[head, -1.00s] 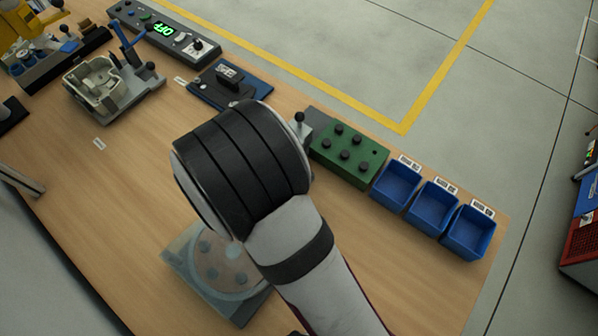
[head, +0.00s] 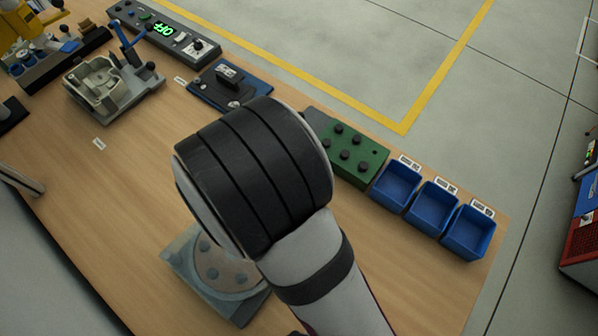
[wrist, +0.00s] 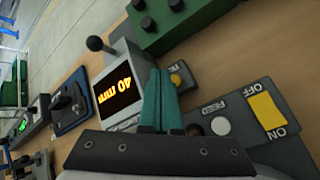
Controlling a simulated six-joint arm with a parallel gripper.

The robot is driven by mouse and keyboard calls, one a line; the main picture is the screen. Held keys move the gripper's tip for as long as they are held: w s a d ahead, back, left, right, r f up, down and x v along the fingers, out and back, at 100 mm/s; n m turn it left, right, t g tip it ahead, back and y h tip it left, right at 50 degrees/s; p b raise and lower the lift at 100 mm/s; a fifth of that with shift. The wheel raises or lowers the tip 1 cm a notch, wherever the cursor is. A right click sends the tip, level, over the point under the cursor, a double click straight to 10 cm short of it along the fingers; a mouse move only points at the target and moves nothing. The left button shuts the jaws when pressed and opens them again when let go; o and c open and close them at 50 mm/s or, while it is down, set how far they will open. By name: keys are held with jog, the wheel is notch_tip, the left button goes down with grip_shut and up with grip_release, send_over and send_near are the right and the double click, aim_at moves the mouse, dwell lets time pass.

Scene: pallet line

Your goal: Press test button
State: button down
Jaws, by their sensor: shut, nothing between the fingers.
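In the wrist view, a grey panel (wrist: 238,108) carries a round pale button (wrist: 220,126) with a small label beside it that I cannot read surely. A yellow rocker switch (wrist: 267,111) marked OFF and ON sits on the same panel. My gripper (wrist: 160,76) shows as two teal fingers, shut and empty. In the picture its tips lie between the display unit reading "40 mm" (wrist: 121,84) and a small box with a yellow button (wrist: 176,79). The pale button is to the right of the fingers. In the head view my arm hides the gripper and the panel.
A green block with dark knobs (head: 359,163) and several blue bins (head: 396,186) stand along the bench's far edge. A round-topped fixture (head: 225,272) is at the front. A control strip with a green display (head: 164,28) is at the back left. A lever with a ball knob (wrist: 94,44) rises beside the display unit.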

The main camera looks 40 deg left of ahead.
jog(key=shift+r, duration=2.1)
jog(key=w+d+r+m+g+h, duration=0.2)
jog(key=d+r+m+h, duration=0.15)
jog(key=d+m, duration=0.55)
jog(key=w+d+r+m+g+h, duration=0.1)
jog(key=w+d+r+m+h, duration=0.25)
jog(key=d, duration=0.85)
jog(key=s+d+r+m+g+y, duration=0.3)
jog(key=s+d+m+g, duration=0.3)
jog(key=s+d+m, duration=0.6)
jog(key=s+a+r+m+y, duration=0.1)
jog(key=s+a+m+y, duration=0.3)
jog(key=m, duration=0.5)
jog(key=shift+s+r+y, duration=0.15)
jog(key=shift+s+y, duration=0.25)
dwell(0.9)
